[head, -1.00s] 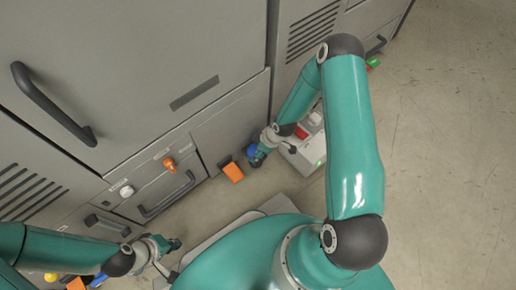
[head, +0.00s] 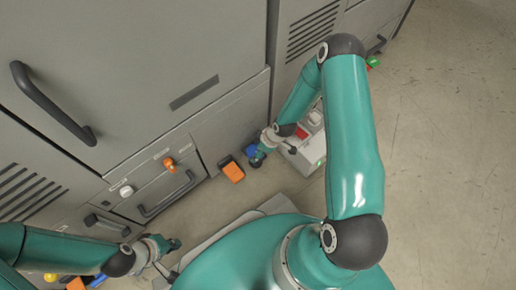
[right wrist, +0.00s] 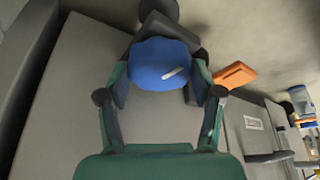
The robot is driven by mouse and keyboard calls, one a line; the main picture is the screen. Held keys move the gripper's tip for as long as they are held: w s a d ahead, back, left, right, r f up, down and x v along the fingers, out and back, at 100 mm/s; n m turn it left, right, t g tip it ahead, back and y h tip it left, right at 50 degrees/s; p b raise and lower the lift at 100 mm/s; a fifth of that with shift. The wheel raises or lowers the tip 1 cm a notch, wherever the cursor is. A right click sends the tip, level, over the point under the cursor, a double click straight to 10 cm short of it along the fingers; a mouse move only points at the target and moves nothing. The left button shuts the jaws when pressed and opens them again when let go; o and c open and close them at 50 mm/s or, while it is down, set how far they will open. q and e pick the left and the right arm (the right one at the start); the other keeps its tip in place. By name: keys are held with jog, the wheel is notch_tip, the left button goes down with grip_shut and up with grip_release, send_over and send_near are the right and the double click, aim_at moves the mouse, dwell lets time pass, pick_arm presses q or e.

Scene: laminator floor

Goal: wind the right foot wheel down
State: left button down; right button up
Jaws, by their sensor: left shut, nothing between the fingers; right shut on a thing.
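The right foot wheel (head: 251,150) is blue and sits low by the base of the grey machine, partly hidden by my right gripper (head: 259,157) in the head view. In the right wrist view the blue wheel (right wrist: 158,62) is large, with a pale mark on its face. My right gripper (right wrist: 160,84) is shut on it, one finger at each side. My left gripper (head: 172,244) is shut and empty, low at the left in front of the machine.
An orange block (head: 232,171) lies on the floor just left of the wheel; it also shows in the right wrist view (right wrist: 234,75). A pale box with a red part (head: 302,132) stands right of it. Drawer handles (head: 168,196) jut from the machine. Open floor (head: 450,160) lies right.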

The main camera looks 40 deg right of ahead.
jog(key=shift+w+a+m, duration=0.1)
jog(key=shift+w+m, duration=0.1)
jog(key=shift+m, duration=0.3)
jog(key=shift+m+t, duration=0.3)
jog(key=shift+m+h, duration=0.5)
jog(key=shift+m, duration=0.3)
jog(key=m+h, duration=0.1)
jog(key=m, duration=0.2)
jog(key=m+h+p, duration=0.1)
jog(key=m, duration=0.2)
jog(key=shift+a+r+t, duration=0.15)
jog(key=shift+a+t, duration=0.05)
jog(key=shift+t, duration=0.1)
jog(key=m+h+p, duration=0.1)
jog(key=m, duration=0.2)
jog(key=m+g+h+p, duration=0.1)
jog(key=m+p, duration=0.1)
jog(key=m, duration=0.1)
jog(key=shift+a+m+h, duration=0.15)
jog(key=shift+m+h, duration=0.15)
jog(key=shift+m, duration=0.1)
jog(key=m+g+p, duration=0.1)
jog(key=m, duration=0.1)
jog(key=m+h+p, duration=0.1)
jog(key=m, duration=0.2)
jog(key=shift+w+m+g, duration=0.2)
jog(key=shift+m+g, duration=0.1)
jog(key=shift+g, duration=0.1)
